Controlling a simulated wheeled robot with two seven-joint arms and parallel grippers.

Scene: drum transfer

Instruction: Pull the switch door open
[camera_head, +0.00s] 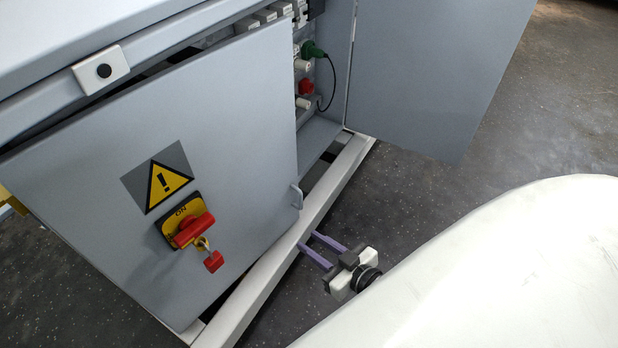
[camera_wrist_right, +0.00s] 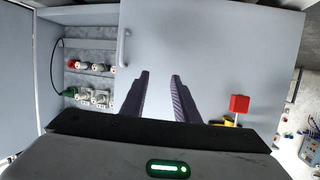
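The switch door (camera_head: 190,130) is a grey panel with a warning triangle and a red and yellow switch (camera_head: 187,228) with a key and red tag. It looks closed or nearly so. A small grey handle (camera_head: 297,196) sits on its right edge. My right gripper (camera_head: 308,241) is open and empty, just below and outside that handle. In the right wrist view the purple fingers (camera_wrist_right: 160,75) are spread in front of the door (camera_wrist_right: 215,55), with the handle (camera_wrist_right: 124,47) off to their upper left. Nothing is between the fingers. My left gripper is not in view.
A second grey door (camera_head: 430,75) stands open at the right, exposing the compartment with a green plug (camera_head: 312,50) and its cable. A light frame rail (camera_head: 285,255) runs below the doors. Dark floor (camera_head: 400,200) lies clear in front.

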